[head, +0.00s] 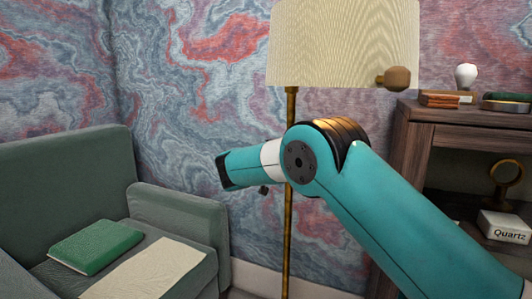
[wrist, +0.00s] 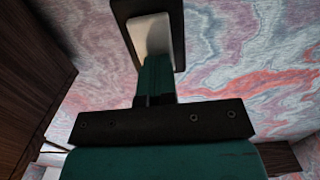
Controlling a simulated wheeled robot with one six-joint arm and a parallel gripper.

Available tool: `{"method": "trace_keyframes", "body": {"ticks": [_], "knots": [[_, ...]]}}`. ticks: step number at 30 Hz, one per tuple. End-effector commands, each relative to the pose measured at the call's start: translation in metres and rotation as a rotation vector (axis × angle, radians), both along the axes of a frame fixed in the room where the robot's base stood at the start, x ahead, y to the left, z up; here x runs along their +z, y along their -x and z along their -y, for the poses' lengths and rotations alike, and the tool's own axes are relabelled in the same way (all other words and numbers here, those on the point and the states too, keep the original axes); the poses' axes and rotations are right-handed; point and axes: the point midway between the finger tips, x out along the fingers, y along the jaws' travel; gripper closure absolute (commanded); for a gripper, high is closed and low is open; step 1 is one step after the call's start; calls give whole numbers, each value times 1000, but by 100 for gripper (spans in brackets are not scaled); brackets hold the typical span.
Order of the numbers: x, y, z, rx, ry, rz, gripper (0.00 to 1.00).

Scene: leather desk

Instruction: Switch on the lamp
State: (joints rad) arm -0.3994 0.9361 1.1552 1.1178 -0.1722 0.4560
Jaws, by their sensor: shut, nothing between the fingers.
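The floor lamp has a pleated cream shade (head: 345,42) and a thin brass pole (head: 287,245) in the head view. A round wooden knob (head: 397,78) shows at the shade's lower right. In the wrist view, a dark-framed plate with a cream rocker, apparently a wall switch (wrist: 150,32), is at the top. My gripper (wrist: 157,62) is shut and empty, its teal fingertips overlapping the rocker's lower end in the picture. I cannot tell whether they touch it. My arm hides part of the pole, and my fingers cannot be made out in the head view.
A green sofa (head: 180,210) with a green book (head: 95,246) and a cream sheet (head: 150,270) stands at left. A dark wooden cabinet (head: 405,160) with small items stands at right. Dark wood (wrist: 35,75) lies left of my gripper in the wrist view.

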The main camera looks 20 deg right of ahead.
Motion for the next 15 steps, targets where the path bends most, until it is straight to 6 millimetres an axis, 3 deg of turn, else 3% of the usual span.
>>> {"method": "trace_keyframes", "body": {"ticks": [1, 3, 15], "knots": [[8, -2, 15, -9, -11, 13, 100], [8, -2, 24, -18, -20, 6, 100], [8, 5, 12, -14, -18, 6, 100]]}}
